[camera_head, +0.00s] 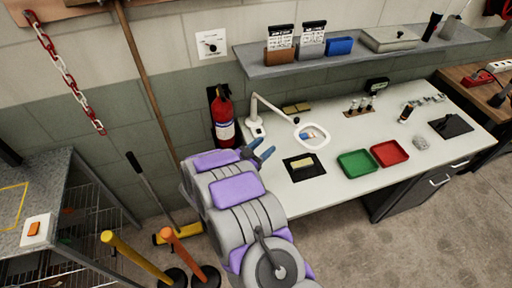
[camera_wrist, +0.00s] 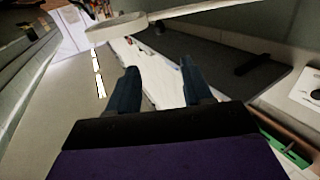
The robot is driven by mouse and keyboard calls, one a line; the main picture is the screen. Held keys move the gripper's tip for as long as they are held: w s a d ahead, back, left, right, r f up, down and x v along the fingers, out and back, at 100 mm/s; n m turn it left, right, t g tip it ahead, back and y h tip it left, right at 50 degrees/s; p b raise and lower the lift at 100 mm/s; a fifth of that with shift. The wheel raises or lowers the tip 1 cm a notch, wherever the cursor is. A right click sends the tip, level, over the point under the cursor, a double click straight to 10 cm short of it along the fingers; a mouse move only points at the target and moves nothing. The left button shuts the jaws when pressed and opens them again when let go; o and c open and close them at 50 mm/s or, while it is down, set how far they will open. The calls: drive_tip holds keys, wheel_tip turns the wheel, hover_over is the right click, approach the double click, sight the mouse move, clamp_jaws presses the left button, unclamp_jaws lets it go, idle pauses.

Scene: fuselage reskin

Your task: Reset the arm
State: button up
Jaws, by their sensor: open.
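My gripper (camera_head: 260,152) is at the end of my grey and purple arm, near the left end of the white workbench (camera_head: 330,196) in the head view. Its two blue fingers are apart and nothing is between them. The fingers also show in the wrist view (camera_wrist: 160,88), spread over a dark bezel, with the bench and wall beyond. In the head view the fingers appear close to the white magnifier lamp (camera_head: 255,128). I cannot tell the exact gap.
A green tray (camera_head: 357,163) and a red tray (camera_head: 390,153) sit on the bench. A black mat (camera_head: 304,167) carries a yellowish block. A fire extinguisher (camera_head: 223,118) hangs on the wall behind my gripper. Yellow (camera_head: 135,256) and orange (camera_head: 182,247) posts stand left of my arm. A shelf (camera_head: 340,60) runs above the bench.

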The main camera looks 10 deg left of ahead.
drive_tip(key=w+a+r+n+g+y, duration=0.2)
drive_tip(key=w+a+r+y, duration=0.35)
drive_tip(key=y, duration=0.35)
drive_tip(key=s+d+r+n+g+y, duration=0.1)
drive_tip(key=s+r+n+g+y, duration=0.4)
drive_tip(key=s+r, duration=0.5)
drive_tip(key=s+d+g+h, duration=0.2)
drive_tip(key=s+d+g, duration=0.3)
drive_tip(key=s+d, duration=1)
drive_tip(key=s+d+g+h+b, duration=0.1)
drive_tip(key=s+d+g, duration=0.4)
drive_tip(key=s+d, duration=1)
drive_tip(key=s+h, duration=0.1)
drive_tip(key=s, duration=0.6)
drive_tip(key=shift+d+r+m, duration=0.15)
drive_tip(key=shift+r+m, duration=0.15)
